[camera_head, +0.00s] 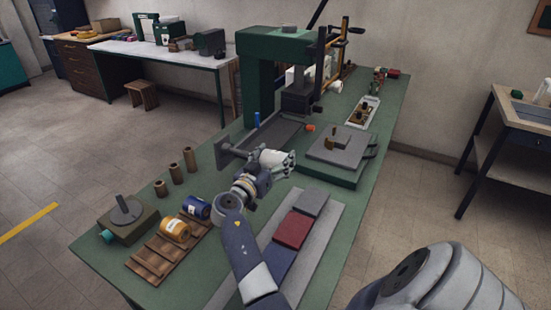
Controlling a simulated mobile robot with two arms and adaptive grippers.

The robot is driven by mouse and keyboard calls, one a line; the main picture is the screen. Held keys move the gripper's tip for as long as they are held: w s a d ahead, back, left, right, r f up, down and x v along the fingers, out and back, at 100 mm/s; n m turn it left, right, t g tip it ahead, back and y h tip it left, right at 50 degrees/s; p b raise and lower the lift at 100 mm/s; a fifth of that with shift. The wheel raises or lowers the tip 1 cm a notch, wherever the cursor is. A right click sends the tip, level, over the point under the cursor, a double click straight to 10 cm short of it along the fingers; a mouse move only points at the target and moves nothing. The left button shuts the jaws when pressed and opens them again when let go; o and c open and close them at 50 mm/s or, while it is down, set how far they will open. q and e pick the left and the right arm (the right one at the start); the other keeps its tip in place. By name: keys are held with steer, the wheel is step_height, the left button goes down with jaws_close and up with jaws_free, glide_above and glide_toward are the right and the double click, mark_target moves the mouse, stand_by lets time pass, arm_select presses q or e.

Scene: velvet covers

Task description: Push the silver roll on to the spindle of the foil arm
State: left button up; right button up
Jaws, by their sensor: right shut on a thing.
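My right gripper (281,163) is above the middle of the green bench, beside the press. It is shut on a pale, silvery thing, probably the silver roll; the gripper's fingers and wrist hide most of it, so its outline is hard to separate. A grey bracket (229,152), likely part of the foil arm, stands just left of the gripper and very close to it. I cannot make out the spindle, nor tell whether the roll is on it. My left gripper is not in view.
A green press (262,75) stands behind the gripper. A gold roll (175,229) and a blue roll (197,208) lie on a wooden rack (152,262). Several brown tubes (175,173) stand at the left. A grey plate on a green base (333,155) is at the right.

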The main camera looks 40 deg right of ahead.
arm_select(q)
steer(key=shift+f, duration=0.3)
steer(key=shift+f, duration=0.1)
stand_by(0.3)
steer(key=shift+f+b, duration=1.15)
steer(key=shift+b, duration=0.3)
stand_by(0.8)
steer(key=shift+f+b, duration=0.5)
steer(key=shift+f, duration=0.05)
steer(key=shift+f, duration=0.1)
stand_by(0.3)
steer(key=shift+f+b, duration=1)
steer(key=shift+b, duration=0.1)
stand_by(1.1)
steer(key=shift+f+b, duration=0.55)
steer(key=shift+b, duration=0.05)
